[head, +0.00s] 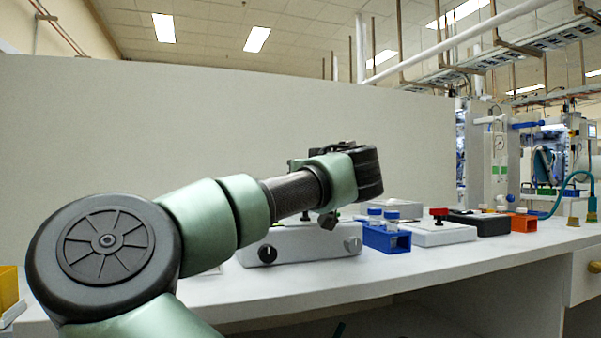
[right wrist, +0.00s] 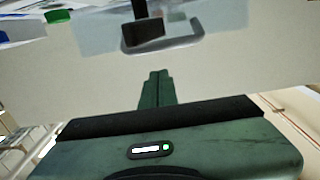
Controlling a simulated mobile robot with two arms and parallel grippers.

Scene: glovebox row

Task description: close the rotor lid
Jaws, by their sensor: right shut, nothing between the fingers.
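A white box-shaped device (head: 300,243) with a black knob at left and a grey knob at right stands on the bench in the head view. My arm crosses in front of its upper part, and I cannot make out a rotor lid there. No fingertips show in the head view. In the right wrist view my right gripper (right wrist: 156,76) is shut and empty. Beyond its tips is a pale panel (right wrist: 98,38) with a grey bar handle (right wrist: 165,45) and a dark block (right wrist: 143,32); I cannot tell whether this is the rotor lid. The fingertips appear apart from the handle.
Right of the device stand a blue rack (head: 386,238) with blue-capped tubes, a white box with a red knob (head: 439,212), a black case (head: 480,223) and an orange block (head: 524,222). A plain partition (head: 180,130) rises behind. The front bench strip (head: 440,262) is clear.

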